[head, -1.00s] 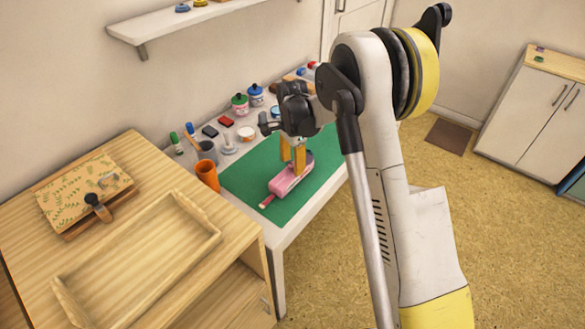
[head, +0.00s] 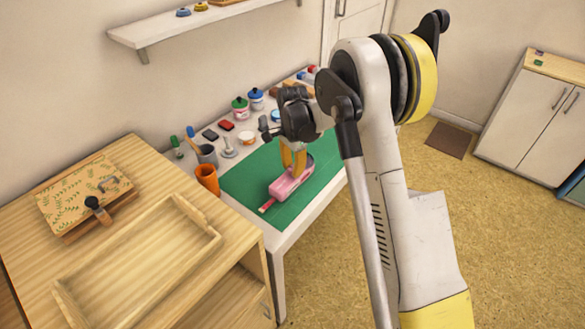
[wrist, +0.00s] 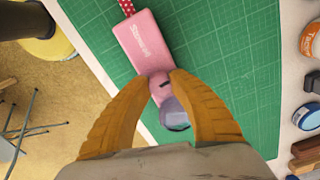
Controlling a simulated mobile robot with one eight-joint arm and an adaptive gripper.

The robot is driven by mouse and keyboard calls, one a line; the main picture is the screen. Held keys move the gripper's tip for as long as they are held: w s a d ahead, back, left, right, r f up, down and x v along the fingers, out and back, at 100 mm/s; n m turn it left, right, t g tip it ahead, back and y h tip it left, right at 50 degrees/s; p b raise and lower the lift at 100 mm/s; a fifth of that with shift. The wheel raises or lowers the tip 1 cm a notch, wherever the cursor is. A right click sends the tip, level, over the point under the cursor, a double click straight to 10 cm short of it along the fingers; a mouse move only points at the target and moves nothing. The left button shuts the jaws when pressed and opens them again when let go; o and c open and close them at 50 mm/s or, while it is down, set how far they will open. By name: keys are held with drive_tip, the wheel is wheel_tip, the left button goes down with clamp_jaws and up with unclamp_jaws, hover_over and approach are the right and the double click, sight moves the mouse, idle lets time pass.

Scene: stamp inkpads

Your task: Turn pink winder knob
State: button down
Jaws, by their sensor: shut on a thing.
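A pink tape dispenser or similar winder (head: 287,188) lies on the green mat (head: 240,182) on the white table; its pink body also shows in the wrist view (wrist: 142,45), with a red dotted ribbon at the far end. The pink winder knob (wrist: 160,86), with a dark mark on it, is between the fingertips of my gripper (wrist: 161,80). In the head view, my gripper (head: 293,160) points down over the body's far end, its orange fingers closed on the knob. The knob is hidden by the fingers there. A greyish-purple round part (wrist: 174,114) sits next to the knob.
A wooden cabinet with a tray (head: 140,262) stands at left. The mat around the winder is clear.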

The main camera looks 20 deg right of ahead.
drive_tip(key=n, duration=0.6)
drive_tip(key=shift+p, duration=0.3)
drive_tip(key=n, duration=0.5)
drive_tip(key=shift+n, duration=0.3)
drive_tip(key=c, duration=1.1)
unclamp_jaws()
wheel_tip(320, 180, up, 12)
